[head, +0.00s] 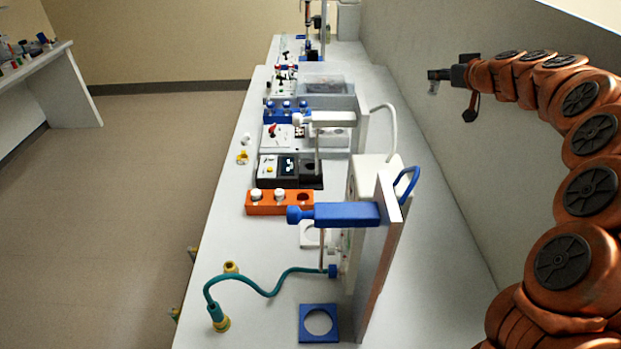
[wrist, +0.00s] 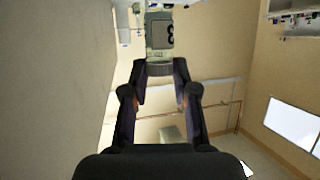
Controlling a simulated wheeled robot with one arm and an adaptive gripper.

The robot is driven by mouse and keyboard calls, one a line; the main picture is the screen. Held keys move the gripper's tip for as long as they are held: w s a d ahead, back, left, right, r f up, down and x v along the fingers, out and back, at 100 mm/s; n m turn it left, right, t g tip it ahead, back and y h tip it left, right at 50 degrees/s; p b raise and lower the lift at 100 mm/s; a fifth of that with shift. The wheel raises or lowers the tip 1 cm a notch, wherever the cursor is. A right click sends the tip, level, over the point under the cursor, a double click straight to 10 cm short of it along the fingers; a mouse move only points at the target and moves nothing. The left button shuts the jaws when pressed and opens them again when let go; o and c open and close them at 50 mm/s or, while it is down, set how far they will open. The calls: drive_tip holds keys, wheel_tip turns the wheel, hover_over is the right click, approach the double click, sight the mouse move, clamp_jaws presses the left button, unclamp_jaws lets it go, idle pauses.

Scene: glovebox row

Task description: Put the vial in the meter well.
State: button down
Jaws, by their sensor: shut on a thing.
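My gripper (head: 440,75) is at the upper right in the head view, raised beside the grey wall. It is shut on a vial (head: 434,88), small and pale there. In the wrist view, the vial (wrist: 161,35) shows a grey label with a dark figure like an 8, just beyond the fingertips (wrist: 160,70). The black meter (head: 271,182) stands on the bench left of my gripper and nearer the camera. Its display is lit, and its dark round well (head: 309,168) is at its right end. No vial shows in the well.
An orange rack (head: 261,209) with two white-capped vials and an empty hole stands before the meter. A blue-armed stand (head: 345,214) and a white-topped stand (head: 331,118) rise near it. A teal hose (head: 265,291) and blue ring plate (head: 304,334) lie in front. The bench's right strip is clear.

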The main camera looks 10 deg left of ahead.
drive_tip(key=w+a+f+n+g+y+b, duration=0.25)
drive_tip(key=a+f, duration=0.25)
drive_tip(key=a, duration=0.3)
drive_tip(key=s+a+f+n+g+y+b, duration=0.1)
drive_tip(key=s+a+f+n+g, duration=0.2)
drive_tip(key=a, duration=0.4)
drive_tip(key=s+a+f+n+g+y, duration=0.2)
drive_tip(key=s+a+f+n+g, duration=0.1)
drive_tip(key=a+f, duration=0.3)
drive_tip(key=s+a+f+n+g+y+b, duration=0.1)
drive_tip(key=a+f+n+g, duration=0.3)
drive_tip(key=a, duration=0.6)
drive_tip(key=shift+s+f+b, duration=0.3)
drive_tip(key=shift+s+f, duration=0.1)
drive_tip(key=shift+s, duration=0.5)
drive_tip(key=shift+f+y, duration=0.1)
drive_tip(key=shift+y, duration=0.15)
drive_tip(key=shift+f+b, duration=2.75)
drive_tip(key=shift+f, duration=0.25)
drive_tip(key=shift+f, duration=1.85)
